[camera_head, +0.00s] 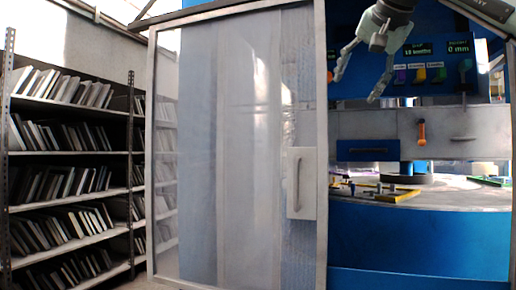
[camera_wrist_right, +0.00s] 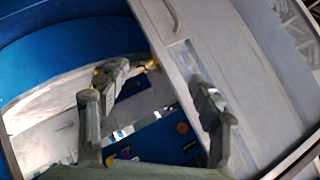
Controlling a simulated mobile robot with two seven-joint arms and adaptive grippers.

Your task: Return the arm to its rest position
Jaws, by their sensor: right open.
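My right gripper (camera_head: 357,80) hangs at the upper right of the head view, in front of the blue machine. Its two fingers are spread apart with nothing between them. In the right wrist view the same gripper (camera_wrist_right: 158,92) shows its fingers wide apart and empty, with the machine's round table and the door's edge beyond. My left gripper is not in view.
A framed translucent sliding door (camera_head: 240,150) with a grey handle plate (camera_head: 302,183) covers the machine's left part. An orange handle (camera_head: 421,133) is on the grey beam. The round table (camera_head: 450,193) carries small parts. Shelves of books (camera_head: 70,170) stand left.

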